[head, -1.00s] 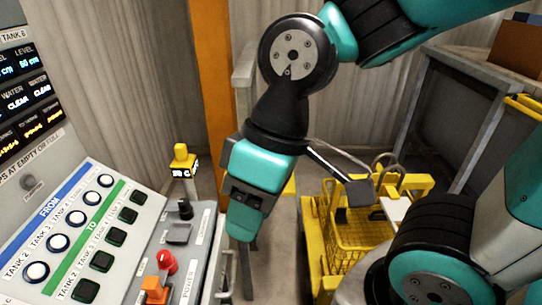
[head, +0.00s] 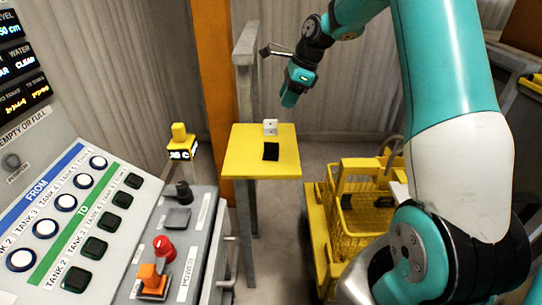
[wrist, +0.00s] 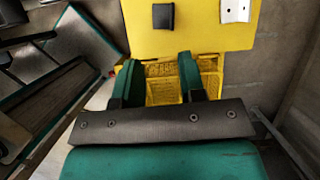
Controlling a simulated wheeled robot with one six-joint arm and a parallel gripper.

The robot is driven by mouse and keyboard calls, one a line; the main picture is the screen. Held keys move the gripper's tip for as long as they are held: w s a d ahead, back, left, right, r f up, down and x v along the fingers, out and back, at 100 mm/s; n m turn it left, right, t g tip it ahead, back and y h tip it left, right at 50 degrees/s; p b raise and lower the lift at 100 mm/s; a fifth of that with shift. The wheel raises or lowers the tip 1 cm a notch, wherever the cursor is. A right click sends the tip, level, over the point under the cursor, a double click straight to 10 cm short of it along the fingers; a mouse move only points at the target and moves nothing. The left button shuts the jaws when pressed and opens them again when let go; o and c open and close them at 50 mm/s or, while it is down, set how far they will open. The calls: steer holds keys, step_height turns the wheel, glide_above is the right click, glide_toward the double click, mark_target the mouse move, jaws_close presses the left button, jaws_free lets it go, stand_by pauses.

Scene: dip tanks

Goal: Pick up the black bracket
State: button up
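The black bracket (head: 271,151) lies on the yellow table (head: 240,160), near its middle. In the wrist view the black bracket (wrist: 163,17) is at the top, beyond my fingertips and roughly in line with the gap between them. My gripper (head: 289,98) is above and behind the table in the head view, apart from the bracket. In the wrist view my gripper (wrist: 160,72) has its two green fingers spread with nothing between them; the yellow basket shows through the gap far below.
A white block-like part (head: 270,127) stands just behind the bracket on the table. A yellow basket (head: 365,218) with dark items sits on a yellow cart to the right. The control panel (head: 85,215) fills the left. A grey post (head: 245,90) rises at the table's left.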

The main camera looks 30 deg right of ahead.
steer(key=d+f+m, duration=0.2)
steer(key=d, duration=0.1)
glide_above(271, 144)
steer(key=s+d, duration=0.1)
steer(key=d, duration=0.1)
step_height(271, 144, down, 10)
steer(key=shift+p+x, duration=0.35)
steer(key=shift+x, duration=2.6)
jaws_close()
